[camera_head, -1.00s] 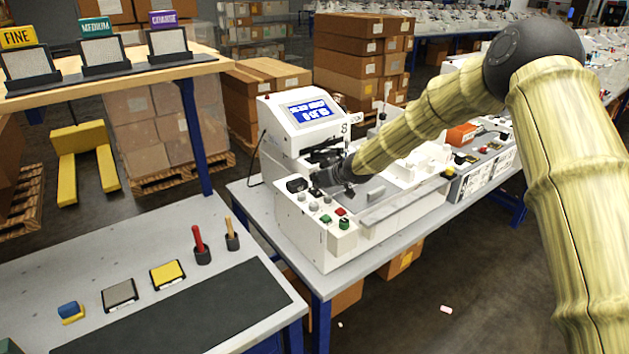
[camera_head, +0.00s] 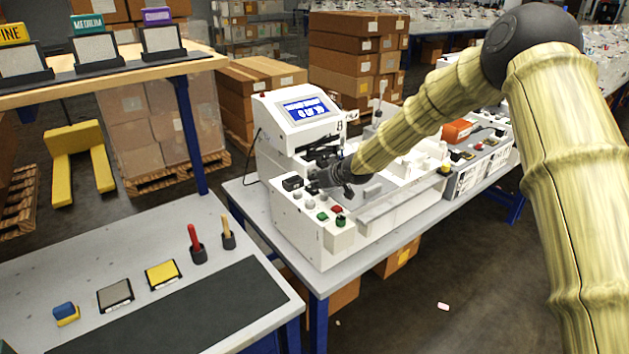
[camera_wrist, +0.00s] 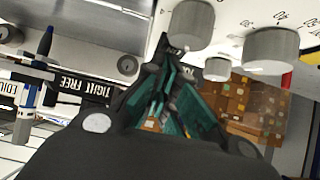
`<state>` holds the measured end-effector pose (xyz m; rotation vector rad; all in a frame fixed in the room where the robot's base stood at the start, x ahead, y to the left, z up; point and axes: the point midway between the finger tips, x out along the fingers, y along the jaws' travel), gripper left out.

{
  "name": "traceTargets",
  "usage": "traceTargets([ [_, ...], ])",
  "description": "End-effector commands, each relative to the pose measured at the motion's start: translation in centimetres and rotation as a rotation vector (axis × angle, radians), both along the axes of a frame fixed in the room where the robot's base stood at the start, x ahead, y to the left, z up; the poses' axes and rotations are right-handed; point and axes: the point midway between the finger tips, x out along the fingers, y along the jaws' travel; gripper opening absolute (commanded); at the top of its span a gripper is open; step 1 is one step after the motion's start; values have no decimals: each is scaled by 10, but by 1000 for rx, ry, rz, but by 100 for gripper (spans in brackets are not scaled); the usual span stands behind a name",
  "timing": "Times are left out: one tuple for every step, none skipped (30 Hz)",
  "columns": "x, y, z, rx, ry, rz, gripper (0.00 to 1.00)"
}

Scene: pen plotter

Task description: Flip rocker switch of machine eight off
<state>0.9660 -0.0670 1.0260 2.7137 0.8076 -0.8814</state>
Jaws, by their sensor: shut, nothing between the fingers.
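Machine eight (camera_head: 295,235) is a white plotter with a lit blue screen (camera_head: 306,109) and a small 8 at its right side. Its front-left panel bears grey knobs, green buttons (camera_head: 322,216) and a red button (camera_head: 336,209). A black block (camera_head: 292,183) sits at the panel's back-left corner; I cannot tell whether it is the rocker switch. My gripper (camera_head: 314,184) is low over the panel, just right of that block. In the wrist view my gripper (camera_wrist: 166,50) is shut and empty, its tips beside a grey knob (camera_wrist: 190,24). I cannot make out the rocker in the wrist view.
More grey knobs (camera_wrist: 270,48) stand close to the fingers, with a TIGHT/FREE label (camera_wrist: 84,88) and a blue pen (camera_wrist: 46,42) at left. A clear bar (camera_head: 400,202) crosses the machine's front. A grey side table (camera_head: 60,265) stands at left.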

Motion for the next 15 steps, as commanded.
traceTargets([
  [0,0,-1,-1,2,0,0],
  [0,0,-1,-1,2,0,0],
  [0,0,-1,-1,2,0,0],
  [0,0,-1,-1,2,0,0],
  [0,0,-1,-1,2,0,0],
  [0,0,-1,-1,2,0,0],
  [0,0,-1,-1,2,0,0],
  [0,0,0,-1,1,0,0],
  [0,-1,1,-1,1,0,0],
  [0,-1,3,-1,1,0,0],
  [0,-1,5,0,1,-1,0],
  [-1,-1,8,0,1,-1,0],
  [-1,-2,11,0,0,-1,0],
  [-1,-2,14,0,0,-1,0],
  [-1,-3,19,1,1,-2,0],
])
